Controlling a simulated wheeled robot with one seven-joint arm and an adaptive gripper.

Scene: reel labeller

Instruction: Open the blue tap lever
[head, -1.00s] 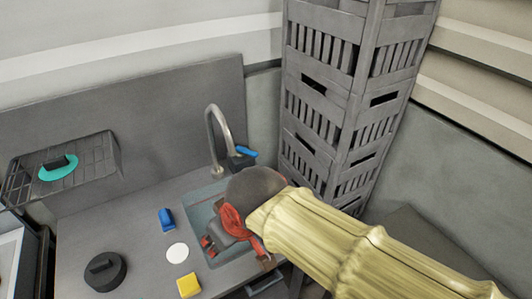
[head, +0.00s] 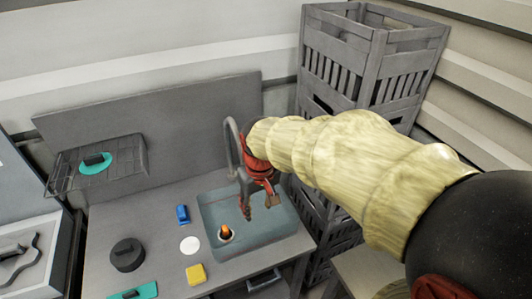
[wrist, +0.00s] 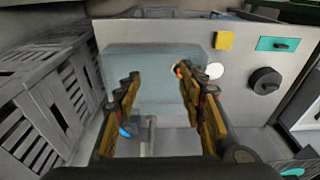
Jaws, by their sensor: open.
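The grey tap (head: 231,145) rises at the back edge of the sink (head: 275,232). In the head view the lever is hidden behind my gripper and arm. My gripper (head: 258,196) points down over the sink, close to the tap. In the wrist view its two fingers (wrist: 160,76) are spread and empty, with the tap spout (wrist: 151,128) showing between them.
An orange-topped object (head: 225,234) is in the sink. A blue block (head: 182,214), white disc (head: 189,245), yellow block (head: 196,273) and dark round weight (head: 127,254) lie on the counter (head: 155,285). Stacked grey crates (head: 350,85) stand close on the right. A wire rack (head: 120,170) is at left.

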